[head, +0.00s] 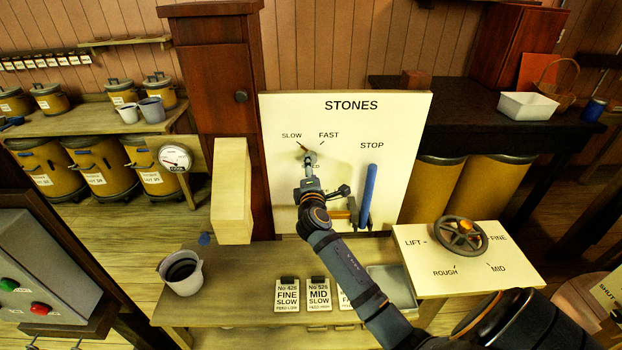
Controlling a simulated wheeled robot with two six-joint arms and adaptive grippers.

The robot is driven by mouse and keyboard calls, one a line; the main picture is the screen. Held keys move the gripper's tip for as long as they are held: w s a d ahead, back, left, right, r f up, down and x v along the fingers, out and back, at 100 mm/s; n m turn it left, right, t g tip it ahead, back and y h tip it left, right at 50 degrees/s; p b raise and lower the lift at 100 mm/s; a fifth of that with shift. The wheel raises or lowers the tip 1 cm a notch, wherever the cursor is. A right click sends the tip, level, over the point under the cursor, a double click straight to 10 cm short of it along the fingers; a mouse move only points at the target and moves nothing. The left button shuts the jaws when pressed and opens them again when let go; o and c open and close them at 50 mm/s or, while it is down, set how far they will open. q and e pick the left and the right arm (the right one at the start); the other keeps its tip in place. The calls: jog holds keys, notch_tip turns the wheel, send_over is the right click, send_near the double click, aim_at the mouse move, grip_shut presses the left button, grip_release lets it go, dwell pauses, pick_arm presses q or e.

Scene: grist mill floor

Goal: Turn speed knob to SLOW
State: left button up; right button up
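The cream STONES panel (399,125) stands upright behind the bench, with SLOW at upper left, FAST to its right and STOP further right. My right gripper (309,157) is at the panel just below SLOW and FAST, over the speed knob's place. A small dark, slanted pointer-like piece (302,146) shows above the fingertips, leaning up and left toward SLOW. The rest of the knob is hidden behind my gripper. The fingers are too small to tell whether they are open or shut on it. My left gripper is out of view.
A blue lever handle (369,195) stands under STOP, right of my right gripper. A cream chute box (232,190) stands left of the panel.

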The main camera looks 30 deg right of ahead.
jog(key=v, duration=0.5)
jog(key=shift+s+a, duration=0.2)
jog(key=shift+s, duration=0.05)
